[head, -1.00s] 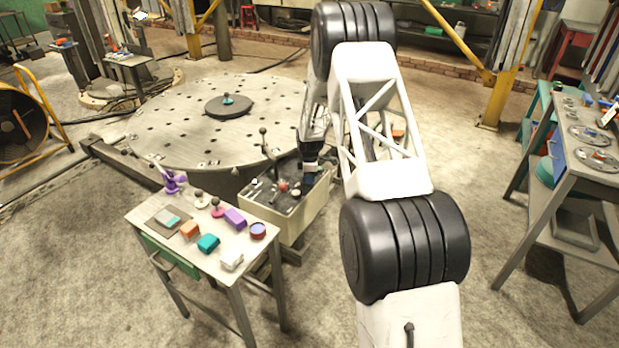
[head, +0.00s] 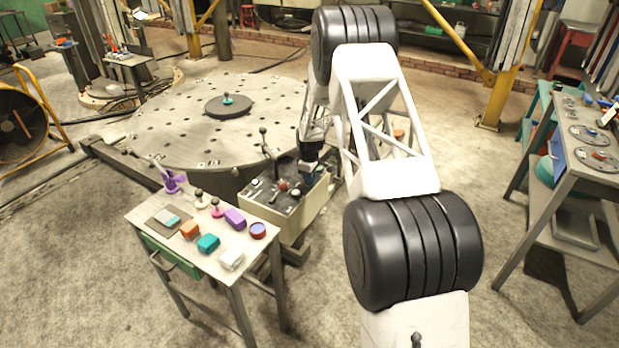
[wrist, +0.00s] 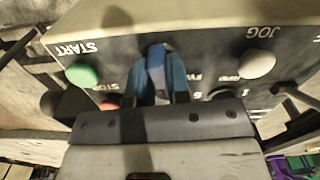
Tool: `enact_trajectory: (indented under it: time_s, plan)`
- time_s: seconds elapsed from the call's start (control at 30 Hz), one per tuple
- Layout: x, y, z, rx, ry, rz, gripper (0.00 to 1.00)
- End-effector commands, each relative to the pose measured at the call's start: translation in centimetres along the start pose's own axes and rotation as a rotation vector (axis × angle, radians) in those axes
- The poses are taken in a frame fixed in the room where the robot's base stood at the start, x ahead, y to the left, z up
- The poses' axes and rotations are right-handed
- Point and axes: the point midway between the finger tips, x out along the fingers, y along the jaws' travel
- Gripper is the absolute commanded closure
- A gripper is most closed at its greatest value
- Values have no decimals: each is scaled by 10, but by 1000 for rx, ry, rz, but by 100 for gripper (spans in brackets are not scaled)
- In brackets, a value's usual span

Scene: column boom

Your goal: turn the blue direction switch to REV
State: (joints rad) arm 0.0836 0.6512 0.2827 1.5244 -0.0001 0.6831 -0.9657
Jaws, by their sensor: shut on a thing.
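The blue direction switch (wrist: 156,58) stands on the dark panel of the control box in the wrist view, seen from above with the lettering upside down. My gripper (wrist: 158,84) is shut on it, one finger on each side of the handle. Part of an FWD label shows to the right of the fingers; no REV label can be read, and the pointing of the switch is hard to tell. In the head view my gripper (head: 308,178) is at the right back of the control box (head: 290,222), and the switch is hidden there.
A green START button (wrist: 82,74), a partly hidden red STOP button (wrist: 106,101) and a pale JOG knob (wrist: 257,63) flank my fingers. A tall black-knobbed lever (head: 264,140) rises from the box. A small table (head: 190,262) with several loose parts stands in front.

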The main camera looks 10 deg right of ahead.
Motion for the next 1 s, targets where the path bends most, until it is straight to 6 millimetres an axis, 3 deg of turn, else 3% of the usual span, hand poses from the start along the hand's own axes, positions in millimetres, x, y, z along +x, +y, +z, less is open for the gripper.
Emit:
enact_trajectory:
  time_s: [0.6, 1.0]
  plan:
    - [-1, -1, 0, 552, 0, 0, 100]
    - [-1, -2, -1, 714, 0, 0, 100]
